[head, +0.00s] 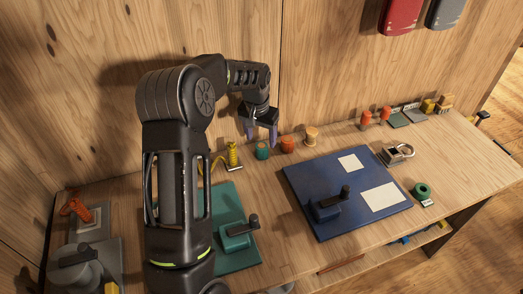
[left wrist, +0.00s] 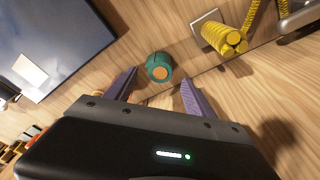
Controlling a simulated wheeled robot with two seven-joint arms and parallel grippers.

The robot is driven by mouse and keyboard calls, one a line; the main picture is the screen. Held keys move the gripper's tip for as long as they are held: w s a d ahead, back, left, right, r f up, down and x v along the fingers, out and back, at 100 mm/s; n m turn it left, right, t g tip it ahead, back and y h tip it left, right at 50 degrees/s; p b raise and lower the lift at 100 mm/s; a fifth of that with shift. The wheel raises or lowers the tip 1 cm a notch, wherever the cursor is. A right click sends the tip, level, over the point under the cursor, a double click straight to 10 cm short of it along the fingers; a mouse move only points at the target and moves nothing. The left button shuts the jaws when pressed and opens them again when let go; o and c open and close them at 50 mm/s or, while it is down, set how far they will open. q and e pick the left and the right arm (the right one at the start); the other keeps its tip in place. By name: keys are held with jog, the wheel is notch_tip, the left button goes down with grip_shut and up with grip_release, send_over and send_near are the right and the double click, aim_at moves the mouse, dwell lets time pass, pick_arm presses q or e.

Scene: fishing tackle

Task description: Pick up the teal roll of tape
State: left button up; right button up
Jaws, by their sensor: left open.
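A small teal roll (head: 262,151) stands near the wall on the wooden bench, at the left end of a short row of rolls. In the left wrist view the teal roll (left wrist: 158,66) shows an orange centre. My left gripper (head: 260,139) is open and empty just above and behind it in the head view. In the left wrist view the roll appears between and slightly beyond the two purple fingers (left wrist: 159,77), with no visible contact. A green ring-shaped roll (head: 422,189) lies at the bench's right side. My right gripper is out of view.
An orange roll (head: 288,145) and a tan spool (head: 311,135) stand right of the teal roll. A yellow coil (head: 233,154) is left of it. A blue board (head: 318,169) lies in front, beside a teal plate with a handle (head: 236,237). The wooden wall rises close behind.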

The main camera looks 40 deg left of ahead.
aim_at(261, 146)
pick_arm(q)
jog(key=f, duration=0.3)
jog(key=f+p, duration=0.1)
jog(key=shift+w+f, duration=0.3)
jog(key=shift+f, duration=0.05)
jog(key=shift+c, duration=0.2)
grip_shut()
dwell(0.6)
